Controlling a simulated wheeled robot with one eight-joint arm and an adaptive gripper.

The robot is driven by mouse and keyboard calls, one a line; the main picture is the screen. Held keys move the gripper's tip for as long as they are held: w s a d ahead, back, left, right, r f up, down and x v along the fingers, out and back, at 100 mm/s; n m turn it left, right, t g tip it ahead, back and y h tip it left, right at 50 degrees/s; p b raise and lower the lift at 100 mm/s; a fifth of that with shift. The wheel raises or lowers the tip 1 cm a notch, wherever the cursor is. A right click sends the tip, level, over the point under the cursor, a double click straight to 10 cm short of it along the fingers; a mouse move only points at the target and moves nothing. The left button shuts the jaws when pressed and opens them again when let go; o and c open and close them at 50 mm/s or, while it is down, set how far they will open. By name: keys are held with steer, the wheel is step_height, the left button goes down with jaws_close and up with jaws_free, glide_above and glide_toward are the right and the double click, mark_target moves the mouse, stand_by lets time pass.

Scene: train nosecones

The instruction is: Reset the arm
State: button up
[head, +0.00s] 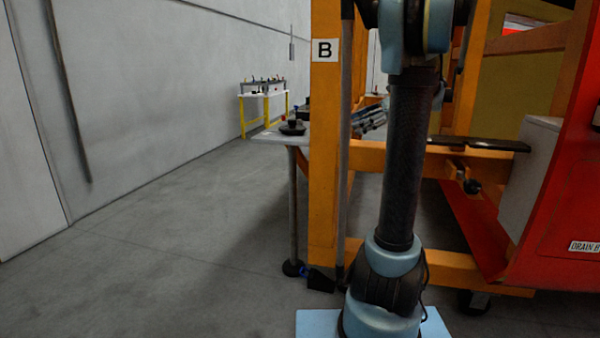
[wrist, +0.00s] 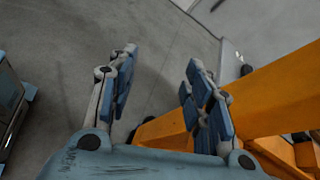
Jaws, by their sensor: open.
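My gripper (wrist: 161,62) shows in the wrist view with its two blue-grey fingers spread apart. Nothing is between the fingers; behind them is grey floor. An orange beam (wrist: 265,95) runs close by on the right of the right finger, and I cannot tell whether they touch. In the head view my arm rises in front of the orange frame (head: 324,170), and its upper end is cut off by the top edge.
The orange frame bears a "B" sign (head: 324,50). A small grey table (head: 270,138) stands left of it. A red train nosecone (head: 570,230) is on the right. A yellow-legged workbench (head: 264,96) is far back. The floor (head: 150,250) at left is clear.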

steer(key=s+a+f+n+g+h, duration=0.1)
steer(key=s+a+f+n+h, duration=0.25)
steer(key=s+f, duration=0.35)
steer(key=s+a+f+n+h, duration=0.35)
steer(key=s+f, duration=0.25)
steer(key=s, duration=0.3)
steer(key=s+d+f+n+h, duration=0.2)
steer(key=s+f+n, duration=0.2)
steer(key=s+f, duration=0.3)
steer(key=s+d+f+n+h, duration=0.3)
steer(key=s+f+n, duration=0.2)
steer(key=s+f, duration=0.2)
step_height(320, 180, down, 2)
steer(key=shift+f+n+t+h, duration=0.1)
steer(key=shift+n+t+h, duration=0.2)
steer(key=shift+w, duration=0.1)
steer(key=shift+w+f, duration=0.2)
steer(key=shift+w, duration=0.1)
